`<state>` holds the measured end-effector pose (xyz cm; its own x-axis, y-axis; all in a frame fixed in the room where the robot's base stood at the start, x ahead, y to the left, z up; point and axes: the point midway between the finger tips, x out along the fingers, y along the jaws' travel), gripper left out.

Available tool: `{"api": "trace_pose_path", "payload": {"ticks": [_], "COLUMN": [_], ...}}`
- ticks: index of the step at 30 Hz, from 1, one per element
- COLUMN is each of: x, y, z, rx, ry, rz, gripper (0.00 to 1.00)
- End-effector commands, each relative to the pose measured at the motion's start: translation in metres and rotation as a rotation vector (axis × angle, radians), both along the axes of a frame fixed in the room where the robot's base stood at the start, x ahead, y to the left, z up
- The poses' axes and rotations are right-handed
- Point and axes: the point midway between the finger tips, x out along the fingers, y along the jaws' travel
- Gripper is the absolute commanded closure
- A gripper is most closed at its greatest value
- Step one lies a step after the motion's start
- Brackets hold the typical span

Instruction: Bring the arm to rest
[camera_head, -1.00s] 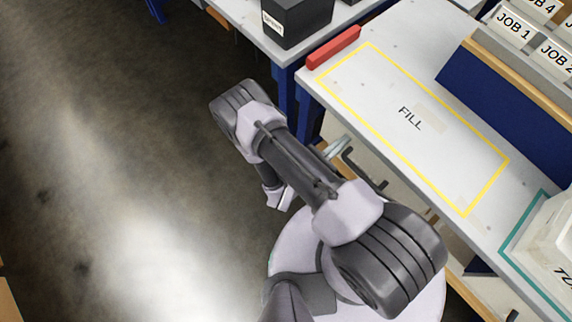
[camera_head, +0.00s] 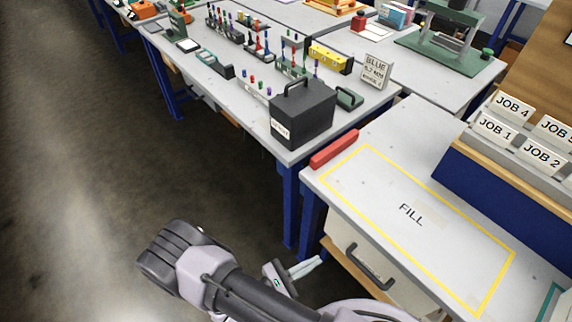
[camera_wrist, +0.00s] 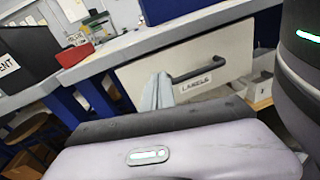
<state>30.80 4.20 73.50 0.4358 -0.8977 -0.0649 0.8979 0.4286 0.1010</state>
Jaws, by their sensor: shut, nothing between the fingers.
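My arm is folded low in the head view, beside the bench with the yellow FILL outline. My gripper (camera_head: 306,267) is in front of the cream drawer front below that bench, with its pale fingers together and nothing between them. The wrist view shows the same fingers (camera_wrist: 158,91) pointing up in front of the drawer (camera_wrist: 190,72), which is marked LABELS and has a dark handle. The fingers appear apart from the handle. My arm links fill the bottom and right of the wrist view.
The FILL bench (camera_head: 385,235) is clear inside its yellow outline; a red bar (camera_head: 334,149) lies at its corner. A black box (camera_head: 303,112) stands on the bench behind, among racks and small parts. Job bins stand at right. The floor at left is open.

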Motion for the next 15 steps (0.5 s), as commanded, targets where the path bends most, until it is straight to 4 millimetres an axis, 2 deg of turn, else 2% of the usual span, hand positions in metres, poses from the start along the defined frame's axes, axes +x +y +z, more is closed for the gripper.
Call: {"api": "trace_pose_path", "payload": {"ticks": [1, 3, 6, 11, 15], "x": [0.006, 0.008, 0.002, -0.017, -0.034], "y": [0.004, 0.002, -0.004, -0.009, -0.008], "z": [0.028, 0.072, 0.13, 0.212, 0.276], "rx": [0.091, 0.246, 0.482, 0.894, 1.291], "ry": [-0.049, -0.128, -0.254, -0.499, -0.763], "rz": [-0.119, -0.329, -0.623, -1.042, -1.338], "gripper": [1.0, 1.0, 1.0, 1.0, 1.0]}}
